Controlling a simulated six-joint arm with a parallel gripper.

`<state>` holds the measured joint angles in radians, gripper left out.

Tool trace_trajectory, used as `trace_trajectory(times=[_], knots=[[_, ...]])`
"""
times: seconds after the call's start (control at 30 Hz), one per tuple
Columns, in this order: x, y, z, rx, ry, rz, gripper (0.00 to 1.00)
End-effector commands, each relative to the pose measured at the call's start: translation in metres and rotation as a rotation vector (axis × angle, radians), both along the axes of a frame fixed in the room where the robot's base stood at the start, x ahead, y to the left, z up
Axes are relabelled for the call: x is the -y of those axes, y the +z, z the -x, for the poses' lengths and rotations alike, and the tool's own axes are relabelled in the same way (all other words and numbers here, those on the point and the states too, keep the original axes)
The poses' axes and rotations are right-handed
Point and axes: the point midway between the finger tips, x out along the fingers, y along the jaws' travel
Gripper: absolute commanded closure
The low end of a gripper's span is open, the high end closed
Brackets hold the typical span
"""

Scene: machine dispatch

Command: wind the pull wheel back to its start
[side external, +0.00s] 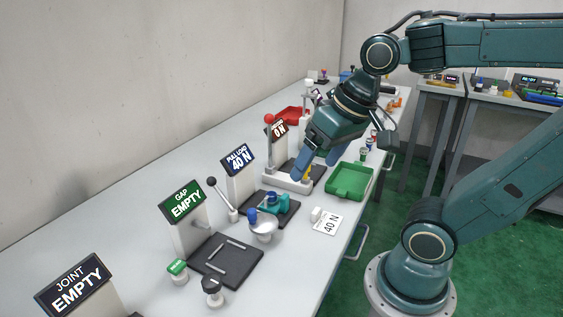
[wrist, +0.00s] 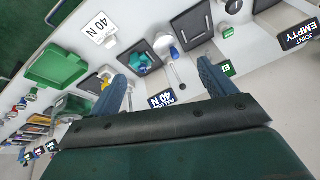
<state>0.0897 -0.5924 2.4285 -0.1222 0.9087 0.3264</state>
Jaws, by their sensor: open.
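The pull load station has a sign reading "PULL LOAD 40 N" (side external: 238,160) and a black base (side external: 290,217) bearing a teal fixture (side external: 272,199). In front of it is a pale round wheel (side external: 264,232) with a blue knob (side external: 252,215), which looks like the pull wheel. In the wrist view the wheel (wrist: 174,53) lies beyond the fingertips, beside the teal fixture (wrist: 140,62). My gripper (side external: 316,165) is open and empty, above the neighbouring station with the "ON" sign (side external: 278,129). Its two blue fingers also show in the wrist view (wrist: 163,74).
A black-balled lever (side external: 212,182) stands left of the wheel, beside the "GAP EMPTY" station (side external: 182,202). A "40 N" card (side external: 327,222) and a green tray (side external: 342,187) lie near the table's front edge. A red-balled lever (side external: 269,119) stands near my gripper.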

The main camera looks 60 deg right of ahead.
Motion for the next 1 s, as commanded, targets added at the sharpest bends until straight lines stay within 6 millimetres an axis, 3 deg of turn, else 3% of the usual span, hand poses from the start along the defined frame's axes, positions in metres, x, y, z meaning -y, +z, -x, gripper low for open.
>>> trace_trajectory(times=[0.6, 1.0], knots=[[0.018, -0.03, -0.074, -0.321, -0.765, -0.398, 0.17], [0.043, -0.058, -0.106, -0.536, -1.224, -0.577, 0.17]])
